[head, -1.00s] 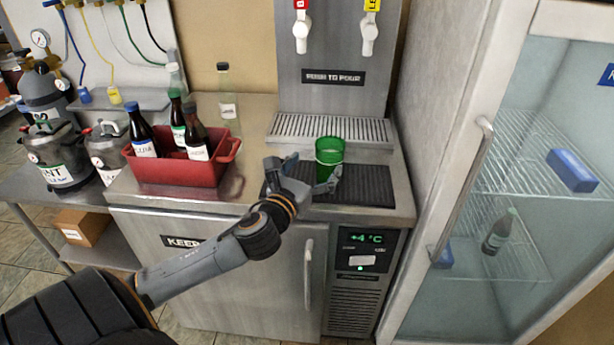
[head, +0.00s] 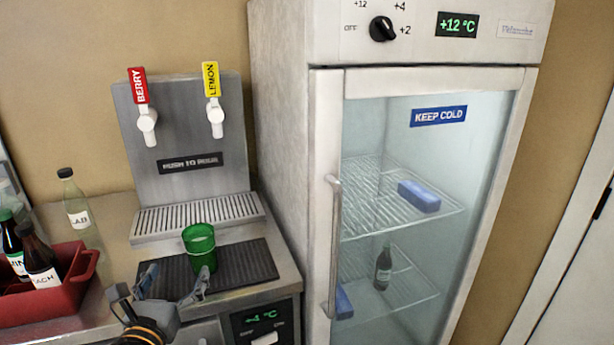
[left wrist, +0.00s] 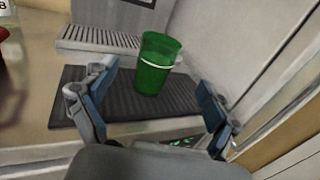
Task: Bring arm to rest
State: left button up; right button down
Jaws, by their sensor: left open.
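My left gripper (head: 174,286) is open and empty at the front edge of the counter, low in the head view. A green cup (head: 200,248) with a pale band stands upright on the black ribbed mat (head: 251,260), just beyond the fingers. In the left wrist view the green cup (left wrist: 156,66) stands beyond and between the two spread fingers of the left gripper (left wrist: 148,100), apart from them. The rest of my left arm is mostly out of the head view. My right gripper does not show.
A drink dispenser (head: 188,118) with berry and lemon taps stands behind the mat. A red crate (head: 62,296) with bottles is at the left, and a clear bottle (head: 75,205) stands behind it. A glass-door fridge (head: 328,120) with a long handle (head: 334,250) rises on the right.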

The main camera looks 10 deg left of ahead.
pick_arm(q)
jog(key=s+d+f+n+g, duration=0.2)
jog(key=s+f+n+g, duration=0.25)
jog(key=f+n, duration=0.45)
jog(key=s+d+f+n+g, duration=0.2)
jog(key=s+f+n+g, duration=0.3)
jog(key=f+n, duration=0.4)
jog(key=s+d+f+n+g+h, duration=0.45)
jog(key=s+d+n, duration=0.65)
jog(key=s+n, duration=0.3)
notch_tip(320, 180, down, 27)
jog(key=s+g+y, duration=0.1)
jog(key=s+g, duration=0.1)
jog(key=s+a+f, duration=0.2)
jog(key=s+f, duration=0.5)
jog(key=s, duration=0.1)
jog(key=s+a+f+p, duration=0.1)
jog(key=s+f, duration=0.7)
jog(key=shift+a+m+g, duration=0.3)
jog(key=shift+a+g, duration=0.05)
jog(key=shift+g, duration=0.05)
